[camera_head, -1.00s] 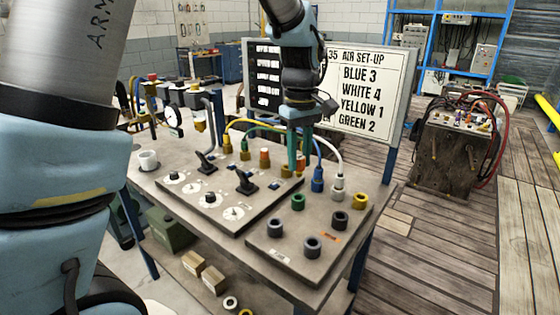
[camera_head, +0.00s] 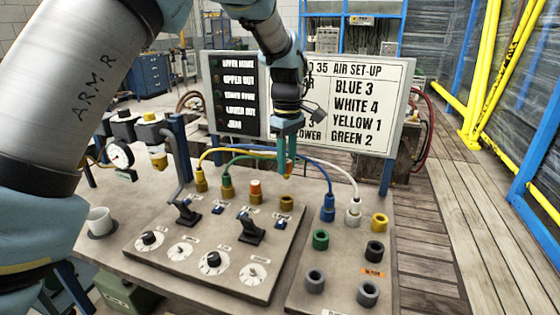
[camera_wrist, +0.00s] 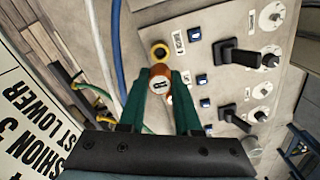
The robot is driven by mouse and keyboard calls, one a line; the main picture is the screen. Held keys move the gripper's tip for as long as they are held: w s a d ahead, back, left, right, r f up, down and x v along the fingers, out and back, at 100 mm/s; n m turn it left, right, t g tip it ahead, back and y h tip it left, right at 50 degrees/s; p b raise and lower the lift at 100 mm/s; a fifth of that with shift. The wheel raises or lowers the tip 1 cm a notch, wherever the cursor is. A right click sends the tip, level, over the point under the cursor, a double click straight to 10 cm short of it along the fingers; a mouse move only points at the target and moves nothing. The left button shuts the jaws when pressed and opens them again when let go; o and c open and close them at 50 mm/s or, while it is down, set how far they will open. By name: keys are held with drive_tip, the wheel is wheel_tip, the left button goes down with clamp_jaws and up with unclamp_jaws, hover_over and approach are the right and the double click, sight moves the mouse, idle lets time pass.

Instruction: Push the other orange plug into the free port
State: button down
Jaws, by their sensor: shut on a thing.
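My gripper (camera_head: 288,162) is shut on an orange plug (camera_head: 289,168), held between its teal fingers. In the wrist view the plug (camera_wrist: 160,78) shows a pale end with a dark mark, between the fingertips. The free port (camera_head: 286,202), a brass-coloured ring, is just below the plug in the head view, with a visible gap between them. In the wrist view the port (camera_wrist: 160,50) shows just beyond the plug. The first orange plug (camera_head: 255,190) stands upright in the panel, left of the free port. How well plug and port line up is hard to tell.
Yellow, green, blue and white hoses (camera_head: 322,163) arch close behind and around my gripper. Black levers (camera_head: 250,232) and dials (camera_head: 213,262) stand in front of the port. A sign board (camera_head: 352,105) stands behind. Several coloured sockets (camera_head: 368,292) are at right.

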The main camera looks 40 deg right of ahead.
sight(286, 177)
drive_tip(key=shift+f+b, duration=1.9)
drive_tip(key=shift+f, duration=0.9)
drive_tip(key=shift+p, duration=0.5)
drive_tip(key=shift+f, duration=1.25)
idle(0.6)
drive_tip(key=shift+c, duration=0.6)
unclamp_jaws()
drive_tip(key=shift+r, duration=0.15)
drive_tip(key=shift+r+p, duration=2.9)
drive_tip(key=shift+r, duration=0.75)
